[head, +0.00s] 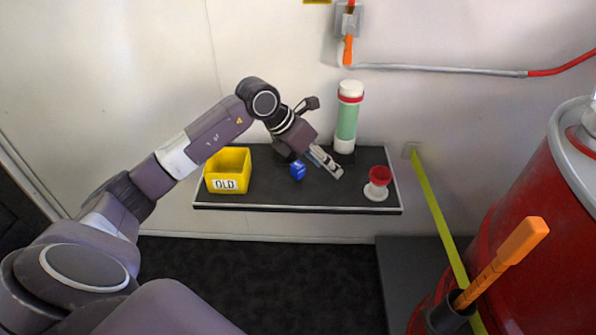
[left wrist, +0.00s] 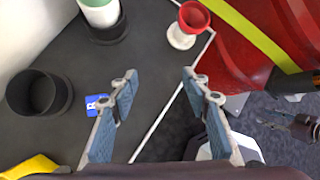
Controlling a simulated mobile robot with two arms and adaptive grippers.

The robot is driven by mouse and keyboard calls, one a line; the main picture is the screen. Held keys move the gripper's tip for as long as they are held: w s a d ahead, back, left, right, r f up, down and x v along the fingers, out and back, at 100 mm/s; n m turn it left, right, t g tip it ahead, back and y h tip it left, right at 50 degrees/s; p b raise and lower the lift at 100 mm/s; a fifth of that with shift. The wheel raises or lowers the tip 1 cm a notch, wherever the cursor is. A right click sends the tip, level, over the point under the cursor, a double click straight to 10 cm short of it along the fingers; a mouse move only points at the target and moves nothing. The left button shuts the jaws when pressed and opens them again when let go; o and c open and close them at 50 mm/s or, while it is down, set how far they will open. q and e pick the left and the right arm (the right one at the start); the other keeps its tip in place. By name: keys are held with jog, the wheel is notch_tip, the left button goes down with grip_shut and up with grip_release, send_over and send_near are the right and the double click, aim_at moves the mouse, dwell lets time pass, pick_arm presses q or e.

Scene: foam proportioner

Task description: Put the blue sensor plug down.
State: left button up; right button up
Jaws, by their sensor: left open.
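The blue sensor plug (head: 298,170) rests on the dark shelf (head: 260,196), right of the yellow bin marked OLD (head: 228,172). My left gripper (head: 330,165) is just to the right of the plug, above the shelf, open and empty. In the left wrist view the plug (left wrist: 97,104) lies left of the left finger, partly hidden behind it, with a white mark on its face. The open fingers (left wrist: 160,100) have shelf edge and floor between them.
A green cylinder with white ends (head: 347,118) stands at the shelf's back. A red cup on a white base (head: 378,184) stands at the right. A black round holder (left wrist: 40,92) is left of the plug. A red tank (head: 540,230) and orange handle (head: 505,260) are at right.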

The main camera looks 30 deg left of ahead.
aim_at(297, 165)
pick_arm(q)
jog(key=s+a+g+y, duration=0.1)
jog(key=a+y, duration=0.2)
jog(key=a, duration=0.6)
jog(key=shift+n+y, duration=0.3)
jog(key=shift+n, duration=0.1)
jog(key=x, duration=0.5)
jog(key=b+x, duration=0.1)
jog(key=x, duration=0.1)
jog(key=shift+s+a+f, duration=0.1)
jog(key=shift+a+f, duration=0.15)
jog(key=shift+f, duration=0.1)
pick_arm(e)
notch_tip(297, 165, up, 3)
jog(key=shift+w+f, duration=0.15)
pick_arm(q)
jog(key=shift+r, duration=0.1)
grip_shut()
